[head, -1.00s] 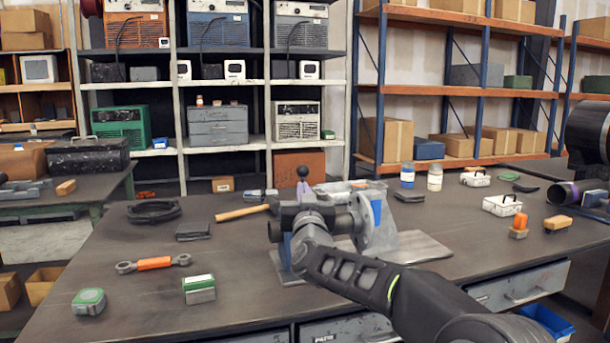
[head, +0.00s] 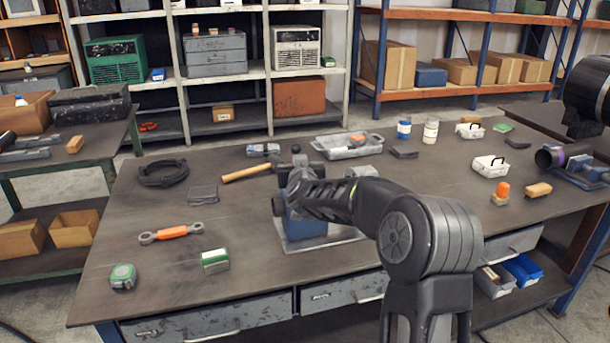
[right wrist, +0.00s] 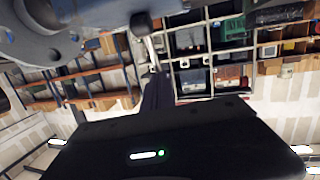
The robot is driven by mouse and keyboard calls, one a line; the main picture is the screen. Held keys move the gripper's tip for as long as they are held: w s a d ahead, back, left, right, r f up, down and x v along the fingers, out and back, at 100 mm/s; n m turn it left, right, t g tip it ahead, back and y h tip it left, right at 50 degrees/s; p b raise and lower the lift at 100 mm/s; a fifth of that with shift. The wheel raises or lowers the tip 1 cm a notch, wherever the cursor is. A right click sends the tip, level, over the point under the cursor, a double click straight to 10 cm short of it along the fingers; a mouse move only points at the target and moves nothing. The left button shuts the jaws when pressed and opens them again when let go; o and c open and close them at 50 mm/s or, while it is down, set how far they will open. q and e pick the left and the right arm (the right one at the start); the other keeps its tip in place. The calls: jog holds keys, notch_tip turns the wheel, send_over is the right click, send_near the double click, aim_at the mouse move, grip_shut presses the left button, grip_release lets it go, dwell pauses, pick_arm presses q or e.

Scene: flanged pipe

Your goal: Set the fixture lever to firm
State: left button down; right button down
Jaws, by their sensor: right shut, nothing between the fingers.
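The fixture stands on a grey base plate (head: 350,235) near the middle of the bench, with a blue block (head: 305,226) at its front. My right arm covers most of the fixture and the flanged pipe in the head view. My right gripper (head: 292,182) is at the fixture's upper left. In the right wrist view its dark fingers (right wrist: 156,88) are shut and empty. A dark-knobbed lever (right wrist: 141,26) shows just beyond the fingertips; I cannot tell whether they touch or which setting it has. The grey flange (right wrist: 35,38) is at the upper left there. My left gripper is not in view.
A hammer (head: 246,173) and a grey tray (head: 346,150) lie behind the fixture. An orange-handled wrench (head: 171,233) and a green-topped box (head: 214,261) lie to its left.

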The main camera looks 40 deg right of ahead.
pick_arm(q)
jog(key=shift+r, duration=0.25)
pick_arm(e)
jog(key=shift+w+d+r, duration=0.1)
jog(key=shift+w+r, duration=0.05)
jog(key=shift+w, duration=0.15)
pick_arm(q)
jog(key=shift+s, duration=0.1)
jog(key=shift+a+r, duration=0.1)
